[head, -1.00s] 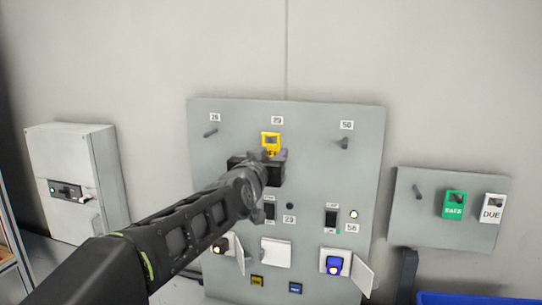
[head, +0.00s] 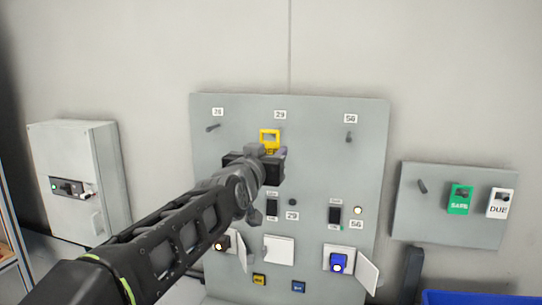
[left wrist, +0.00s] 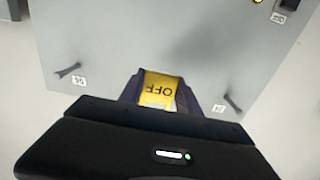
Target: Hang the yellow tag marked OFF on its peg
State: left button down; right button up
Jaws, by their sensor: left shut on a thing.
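The yellow tag (head: 269,137) is in front of the upper middle of the grey panel (head: 320,110), just below the label 29 (head: 280,115). My left gripper (head: 271,151) is shut on its lower part. The tag's opening, with grey showing through it, is above the fingers. In the left wrist view the tag (left wrist: 160,90) reads OFF, upside down, between the two fingers (left wrist: 160,97). The peg below label 29 cannot be made out; the tag and gripper cover that area. I cannot tell whether the tag touches a peg. My right gripper is not in view.
Bare pegs stand on the panel at the left (head: 212,128) and right (head: 348,137). Below are switches and open flaps (head: 367,277). A smaller board (head: 410,225) at right carries a green tag (head: 460,199) and a white tag (head: 500,203). A grey box (head: 75,150) is at left.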

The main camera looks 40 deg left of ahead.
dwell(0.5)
pick_arm(q)
jog(key=b+v, duration=0.3)
jog(key=v, duration=0.3)
dwell(0.3)
jog(key=shift+f+b, duration=0.1)
jog(key=shift+b, duration=0.2)
dwell(0.9)
